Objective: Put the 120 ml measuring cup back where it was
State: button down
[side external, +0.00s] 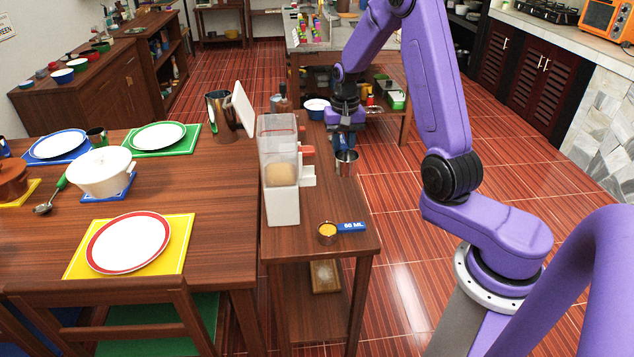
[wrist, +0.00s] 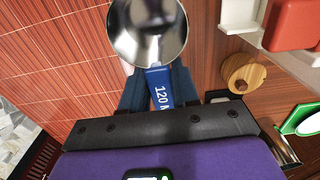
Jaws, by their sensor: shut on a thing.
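My gripper (side external: 345,128) points down at the far part of the small wooden side table and is shut on the blue handle of the 120 ml measuring cup. The steel cup (side external: 346,164) hangs toward the near side of the gripper, beside the dispenser. In the wrist view the open steel bowl of the cup (wrist: 149,32) is at the top, and the blue handle marked "120" (wrist: 160,88) lies between the fingers. I cannot tell whether the cup touches the table. The bowl looks empty.
A clear-and-white dispenser (side external: 281,200) with a red part stands left of the cup. A smaller blue-handled cup with yellow contents (side external: 327,231) lies at the table's near end. A blue-rimmed bowl (side external: 316,105) is behind. A round wooden object (wrist: 243,73) is close by in the wrist view.

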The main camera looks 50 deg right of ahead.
jog(key=w+d+f, duration=0.1)
jog(key=w+f, duration=0.2)
jog(key=w, duration=0.1)
jog(key=w+d+f, duration=0.2)
jog(key=w+f, duration=0.1)
jog(key=w, duration=0.1)
jog(key=w+d+f, duration=0.1)
jog(key=w+f, duration=0.2)
jog(key=w, duration=0.1)
jog(key=shift+w+d+f, duration=0.15)
jog(key=shift+w+d, duration=0.05)
jog(key=shift+w+d+f, duration=0.1)
jog(key=shift+w+f, duration=0.05)
jog(key=shift+f, duration=0.8)
jog(key=shift+w+f, duration=0.15)
jog(key=shift+f, duration=0.8)
jog(key=c, duration=0.8)
grip_release()
jog(key=shift+f, duration=0.15)
jog(key=shift+c, duration=0.2)
notch_tip(320, 180, up, 12)
jog(key=shift+r, duration=0.2)
